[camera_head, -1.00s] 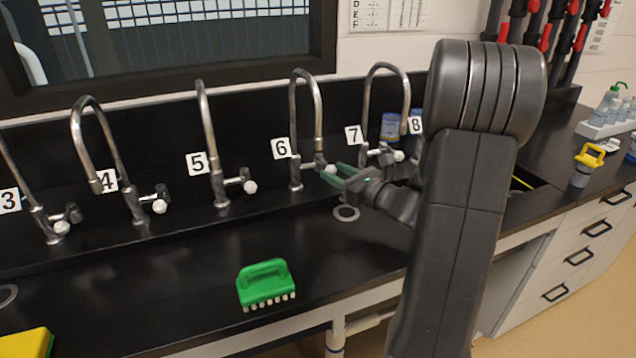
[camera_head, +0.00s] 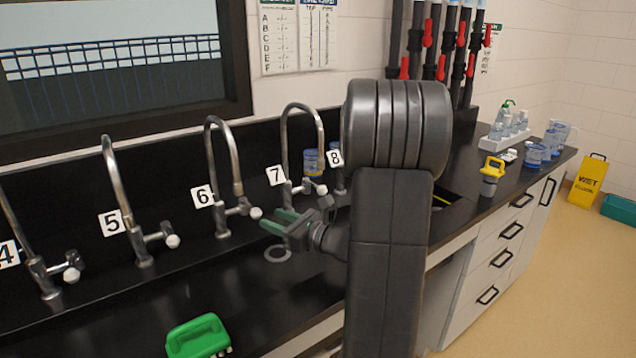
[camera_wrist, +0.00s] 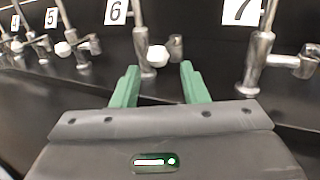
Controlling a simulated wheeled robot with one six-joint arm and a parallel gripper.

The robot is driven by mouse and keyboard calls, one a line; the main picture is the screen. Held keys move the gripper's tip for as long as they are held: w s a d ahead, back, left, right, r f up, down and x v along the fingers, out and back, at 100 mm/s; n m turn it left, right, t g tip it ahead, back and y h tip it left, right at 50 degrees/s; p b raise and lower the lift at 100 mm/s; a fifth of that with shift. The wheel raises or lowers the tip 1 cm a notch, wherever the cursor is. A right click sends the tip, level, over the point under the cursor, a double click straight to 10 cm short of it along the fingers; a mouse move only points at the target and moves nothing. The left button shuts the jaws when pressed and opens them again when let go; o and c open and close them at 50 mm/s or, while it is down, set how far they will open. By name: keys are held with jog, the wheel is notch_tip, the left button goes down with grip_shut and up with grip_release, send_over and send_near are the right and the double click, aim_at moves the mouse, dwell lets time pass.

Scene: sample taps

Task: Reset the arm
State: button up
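My gripper (camera_head: 281,222) is in front of the row of taps, near tap 6 (camera_head: 226,190) and tap 7 (camera_head: 300,150). In the wrist view my gripper (camera_wrist: 160,85) has its two green fingers spread apart with nothing held between them. Tap 6's white knob (camera_wrist: 158,56) shows beyond the gap between the fingers. Tap 7's post (camera_wrist: 254,62) stands to the right of the fingers. In the head view my arm hides part of the counter and sink area.
A green brush (camera_head: 198,336) lies on the black counter at the front. Taps 4 and 5 (camera_head: 122,200) stand to the left. A yellow wet-floor sign (camera_head: 588,180) stands on the floor.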

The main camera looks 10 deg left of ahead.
aim_at(261, 214)
jog(key=x, duration=0.5)
jog(key=shift+a, duration=0.6)
jog(key=shift+w+d, duration=0.25)
jog(key=shift+w, duration=0.1)
jog(key=shift+p, duration=0.35)
